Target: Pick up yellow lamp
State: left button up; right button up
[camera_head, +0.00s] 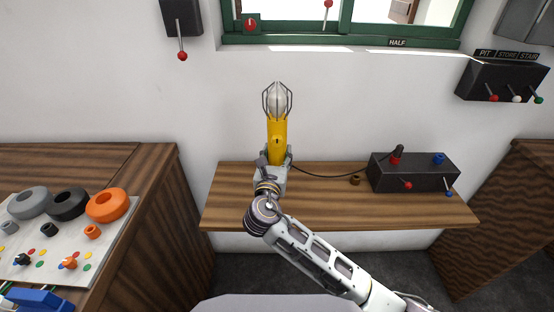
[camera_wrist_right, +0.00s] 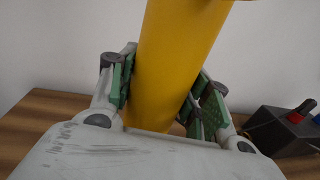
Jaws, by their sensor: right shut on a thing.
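The yellow lamp (camera_head: 277,140) stands upright in the head view, with a wire cage around its clear bulb at the top. A dark cord runs from near its lower end to the right. My right gripper (camera_head: 273,166) is shut on the lamp's lower part. In the right wrist view the lamp's yellow body (camera_wrist_right: 175,65) rises between the green-padded fingers of my right gripper (camera_wrist_right: 165,95). The lamp's base is hidden behind the gripper, so I cannot tell whether it touches the shelf. My left gripper is not in view.
A wooden shelf (camera_head: 330,212) lies under the lamp. A panel (camera_head: 55,240) with grey, black and orange rings is at left. Another switch box (camera_head: 500,82) hangs at upper right.

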jog(key=shift+r, duration=0.25)
dwell(0.4)
jog(key=shift+f+b, duration=1.5)
jog(key=shift+f, duration=2.95)
jog(key=shift+f, duration=0.6)
jog(key=shift+p, duration=0.7)
jog(key=shift+s+f, duration=0.1)
jog(key=shift+f, duration=0.1)
